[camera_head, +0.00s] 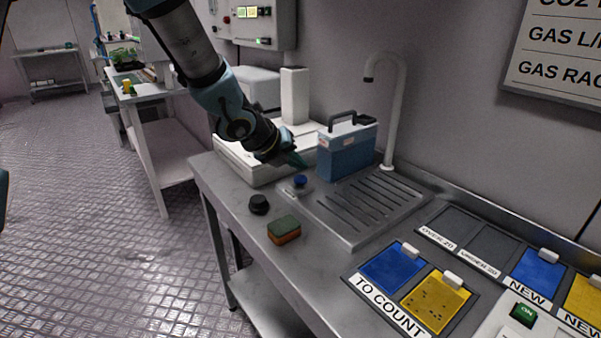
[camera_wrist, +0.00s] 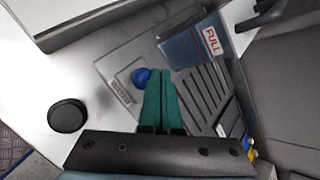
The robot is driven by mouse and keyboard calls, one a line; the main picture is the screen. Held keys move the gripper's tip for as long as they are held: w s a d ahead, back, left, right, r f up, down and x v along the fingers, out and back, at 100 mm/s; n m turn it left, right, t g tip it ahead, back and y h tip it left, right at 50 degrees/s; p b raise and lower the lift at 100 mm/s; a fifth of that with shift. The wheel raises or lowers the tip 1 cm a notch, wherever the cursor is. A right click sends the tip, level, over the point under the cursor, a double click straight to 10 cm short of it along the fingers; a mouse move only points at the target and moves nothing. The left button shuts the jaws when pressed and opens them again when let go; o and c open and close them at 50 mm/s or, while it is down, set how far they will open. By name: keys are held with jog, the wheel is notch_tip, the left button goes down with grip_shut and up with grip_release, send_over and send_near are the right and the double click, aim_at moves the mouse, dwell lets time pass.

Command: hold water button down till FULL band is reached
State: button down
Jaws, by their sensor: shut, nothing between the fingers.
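The blue water button (camera_head: 300,181) stands on the left end of the metal drain board, in front of the blue tank. It also shows in the wrist view (camera_wrist: 140,76), beside a small label plate. My gripper (camera_head: 301,163) has green fingers, shut and empty. In the wrist view the fingertips (camera_wrist: 160,73) appear just right of the button; in the head view they are above and behind it, and contact cannot be seen. The blue tank (camera_head: 346,150) with a dark handle stands on the drain board under the tap. Its red FULL marking (camera_wrist: 212,41) shows; the water level cannot be made out.
A curved tap (camera_head: 401,100) rises behind the tank. A black knob (camera_head: 259,204) and a green-orange sponge (camera_head: 284,229) lie at the bench front. A white appliance (camera_head: 240,160) is left of the tank. Blue and yellow cards (camera_head: 393,267) lie at the right.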

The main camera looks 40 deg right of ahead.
aim_at(298, 180)
jog(key=shift+r, duration=0.1)
notch_tip(298, 180, up, 5)
jog(key=p, duration=0.4)
dwell(0.4)
dwell(0.4)
